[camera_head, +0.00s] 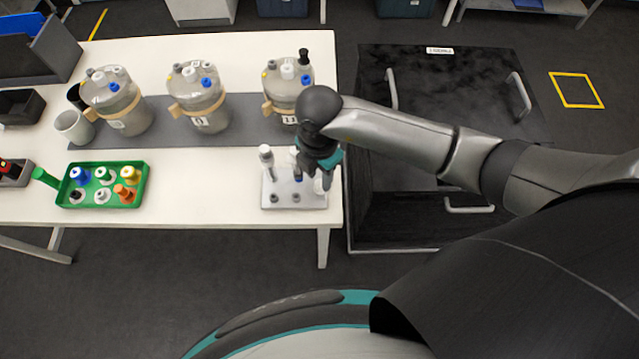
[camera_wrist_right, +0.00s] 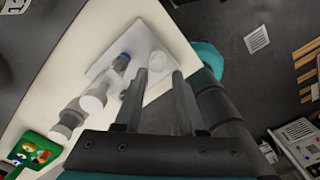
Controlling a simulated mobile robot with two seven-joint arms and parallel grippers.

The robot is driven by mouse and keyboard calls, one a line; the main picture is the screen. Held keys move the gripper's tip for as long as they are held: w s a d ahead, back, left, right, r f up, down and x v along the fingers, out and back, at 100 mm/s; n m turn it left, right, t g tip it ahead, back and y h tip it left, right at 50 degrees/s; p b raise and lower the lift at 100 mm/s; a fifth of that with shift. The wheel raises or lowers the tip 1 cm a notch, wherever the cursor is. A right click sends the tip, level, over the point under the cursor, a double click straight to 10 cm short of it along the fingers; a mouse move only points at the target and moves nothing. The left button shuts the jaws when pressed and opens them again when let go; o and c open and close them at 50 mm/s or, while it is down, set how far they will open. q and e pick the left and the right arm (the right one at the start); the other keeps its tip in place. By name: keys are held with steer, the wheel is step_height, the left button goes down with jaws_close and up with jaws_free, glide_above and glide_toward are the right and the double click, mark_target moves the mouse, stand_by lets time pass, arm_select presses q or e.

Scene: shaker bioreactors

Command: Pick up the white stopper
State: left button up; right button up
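My right gripper (camera_head: 318,178) points down over the right end of a white rack (camera_head: 283,198) at the table's front right corner. In the right wrist view its two fingers (camera_wrist_right: 159,74) are apart. A pale, round-topped item (camera_wrist_right: 157,60) shows between or just past the fingertips; I cannot tell whether it is the white stopper or whether they touch it. A tall white-capped piece (camera_head: 266,158) stands at the rack's left. White stoppers also sit in the green tray (camera_head: 146,184), one in the back row (camera_head: 104,174). My left gripper is out of view.
Three lidded vessels (camera_head: 118,100) stand on a grey strip behind the rack. A black cabinet (camera_head: 430,75) adjoins the table's right side. The table between tray and rack is clear.

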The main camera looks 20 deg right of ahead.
mark_target(319, 183)
steer(key=shift+w+f, duration=0.2)
steer(key=shift+f, duration=2.4)
jaws_close()
